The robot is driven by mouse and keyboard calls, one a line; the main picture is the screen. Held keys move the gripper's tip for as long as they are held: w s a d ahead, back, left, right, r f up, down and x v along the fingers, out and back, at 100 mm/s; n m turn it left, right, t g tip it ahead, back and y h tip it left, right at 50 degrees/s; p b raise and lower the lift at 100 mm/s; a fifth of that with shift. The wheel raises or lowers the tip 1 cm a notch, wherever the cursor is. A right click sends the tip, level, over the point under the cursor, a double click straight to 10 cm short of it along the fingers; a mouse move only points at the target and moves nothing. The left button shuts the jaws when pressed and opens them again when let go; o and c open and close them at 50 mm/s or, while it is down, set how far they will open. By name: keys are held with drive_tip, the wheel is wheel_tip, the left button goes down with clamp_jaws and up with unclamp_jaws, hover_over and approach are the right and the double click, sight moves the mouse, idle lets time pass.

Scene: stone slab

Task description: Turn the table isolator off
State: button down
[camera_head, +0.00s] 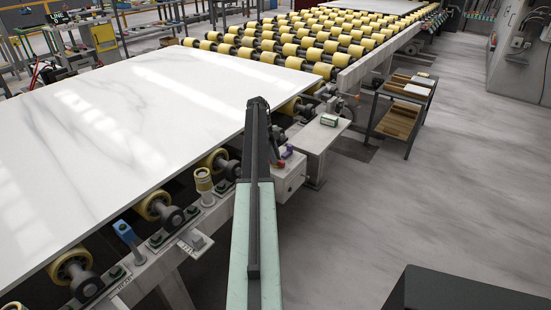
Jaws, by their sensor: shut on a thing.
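The table isolator is a light grey box (290,177) on the side of the slab table, just right of my arm. A small red knob (281,164) shows at its upper left. A small purple-blue part (287,152) sits just above the box. My gripper (278,153) is at the top of the box, partly hidden by my own arm. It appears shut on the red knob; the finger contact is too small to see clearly. The knob's exact angle cannot be told.
A white marble slab (130,130) lies on the roller table at left. A green-topped box (329,120) stands on a grey bracket behind the isolator. A dark-framed cart (405,105) stands further right. The floor (400,200) at right is clear.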

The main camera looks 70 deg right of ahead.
idle(0.3)
drive_tip(key=c, duration=1.4)
unclamp_jaws()
